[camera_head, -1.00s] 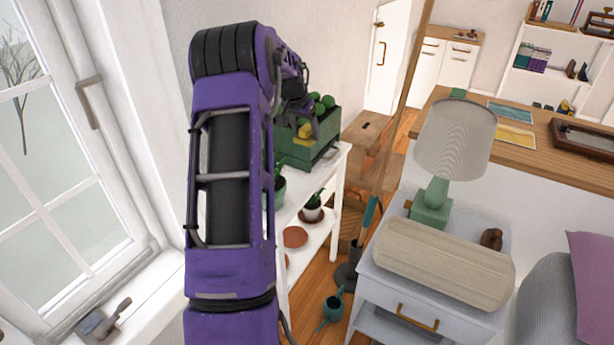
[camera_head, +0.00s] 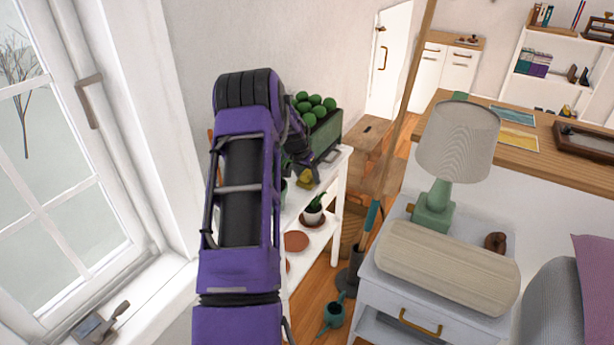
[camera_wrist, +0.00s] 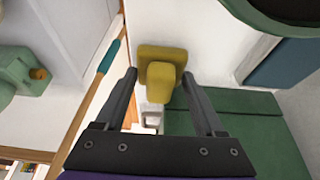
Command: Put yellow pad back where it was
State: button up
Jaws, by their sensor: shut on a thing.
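The yellow pad (camera_wrist: 160,58) shows in the wrist view as a flat plate with a raised block on it. My gripper (camera_wrist: 160,77) is shut on that block, one dark finger on each side. In the head view the pad (camera_head: 304,181) hangs below my gripper (camera_head: 306,168), in front of the green planter box (camera_head: 326,142) and over the white shelf unit's top (camera_head: 299,200). My purple arm hides part of the shelf, and I cannot tell whether the pad touches the top.
Round green plants (camera_head: 314,107) fill the planter box. A small potted plant (camera_head: 313,213) stands on the lower shelf. A nightstand with a green lamp (camera_head: 434,209) is at the right, and a long wooden pole (camera_head: 398,120) rises between. The window (camera_head: 55,190) is at the left.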

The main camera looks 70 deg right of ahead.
jog(key=shift+f, duration=0.15)
jog(key=o, duration=1.2)
jog(key=shift+c, duration=0.2)
jog(key=shift+a+r, duration=0.1)
jog(key=shift+r, duration=0.5)
jog(key=p+v, duration=0.1)
jog(key=v, duration=1)
jog(key=shift+a, duration=0.2)
jog(key=shift+w+r, duration=0.1)
jog(key=shift+w, duration=0.05)
